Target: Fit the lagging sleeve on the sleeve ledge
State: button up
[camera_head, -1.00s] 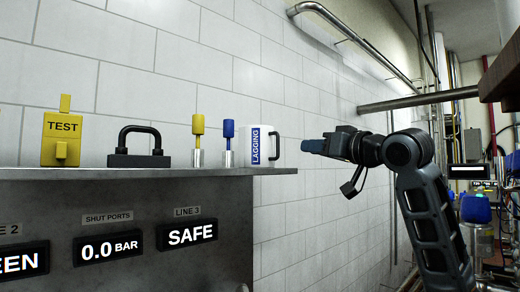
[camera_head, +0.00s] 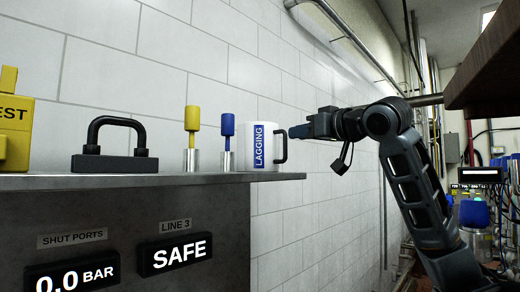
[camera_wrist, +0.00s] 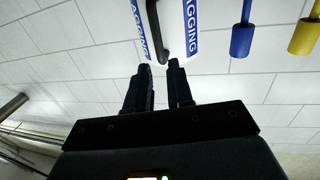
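The lagging sleeve (camera_head: 249,146) is a white cylinder with a blue LAGGING label and a black handle on its right side. It stands upright at the right end of a grey shelf (camera_head: 215,178). My gripper (camera_head: 292,132) is just right of the handle, level with it. In the wrist view my gripper (camera_wrist: 159,67) has its two fingers apart, with the sleeve's handle (camera_wrist: 156,35) at the gap between the tips. Whether a finger touches the handle cannot be told. I cannot pick out which surface is the sleeve ledge.
A blue-topped plug (camera_head: 228,140) and a yellow-topped plug (camera_head: 192,138) stand left of the sleeve. A black handled block (camera_head: 115,150) and a yellow TEST block (camera_head: 14,130) are farther left. A brown overhang (camera_head: 495,75) is at upper right. A tiled wall is behind.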

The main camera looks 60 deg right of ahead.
aim_at(285, 137)
jog(key=shift+f+p+x, duration=0.2)
jog(key=shift+p+x, duration=0.6)
jog(key=shift+x, duration=2.4)
jog(key=shift+c, duration=0.4)
jog(key=shift+a, duration=0.1)
grip_shut()
